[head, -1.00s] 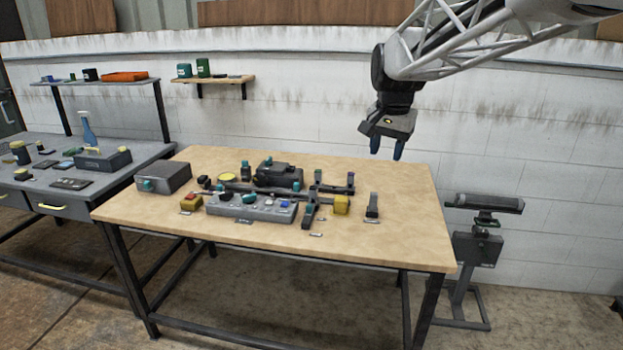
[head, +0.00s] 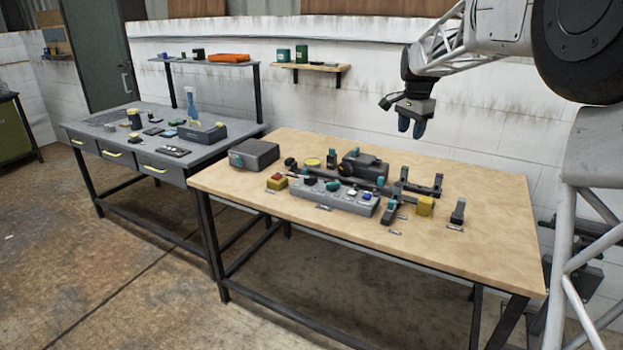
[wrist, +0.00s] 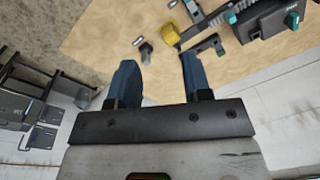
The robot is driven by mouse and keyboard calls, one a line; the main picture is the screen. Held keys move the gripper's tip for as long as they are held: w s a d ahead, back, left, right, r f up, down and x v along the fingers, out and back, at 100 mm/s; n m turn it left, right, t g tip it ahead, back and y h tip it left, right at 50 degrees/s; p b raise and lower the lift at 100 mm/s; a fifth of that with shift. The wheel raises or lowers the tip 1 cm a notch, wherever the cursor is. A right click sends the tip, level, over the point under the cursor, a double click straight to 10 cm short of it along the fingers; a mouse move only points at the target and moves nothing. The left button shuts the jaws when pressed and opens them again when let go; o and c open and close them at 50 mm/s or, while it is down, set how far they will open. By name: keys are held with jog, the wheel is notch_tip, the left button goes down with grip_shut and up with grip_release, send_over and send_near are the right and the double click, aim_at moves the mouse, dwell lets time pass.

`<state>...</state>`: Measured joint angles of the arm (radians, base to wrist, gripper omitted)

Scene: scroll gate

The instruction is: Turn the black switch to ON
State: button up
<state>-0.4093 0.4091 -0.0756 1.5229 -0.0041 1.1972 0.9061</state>
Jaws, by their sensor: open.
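A grey control panel (head: 333,196) lies near the middle of the wooden table, with several small knobs and buttons on top. A black knob (head: 309,181) stands on its left part. A small black upright lever (head: 458,212) stands apart at the right. I cannot tell which is the task's black switch, and no ON label is readable. My gripper (head: 411,127) is open and empty, pointing down, high above the table's back part. In the wrist view its blue fingers (wrist: 158,68) are spread, with the lever (wrist: 146,47) beyond them, apart.
A yellow block (head: 425,206) and dark bars stand right of the panel. The wooden table's (head: 490,235) right end is clear. A grey bench stands left.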

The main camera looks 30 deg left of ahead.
jog(key=w+a+f+m, duration=0.1)
jog(key=w+a+f, duration=0.3)
jog(key=a, duration=0.5)
jog(key=w+a+f+m, duration=0.1)
jog(key=w+a+f, duration=0.35)
jog(key=a, duration=0.45)
jog(key=m+g, duration=0.1)
send_over(311, 177)
jog(key=f, duration=1.3)
jog(key=shift+d+f, duration=0.25)
jog(key=shift+d, duration=0.1)
jog(key=shift+a+f, duration=0.3)
jog(key=shift+a, duration=0.15)
jog(key=shift+f, duration=0.1)
jog(key=shift+f, duration=3.85)
grip_shut()
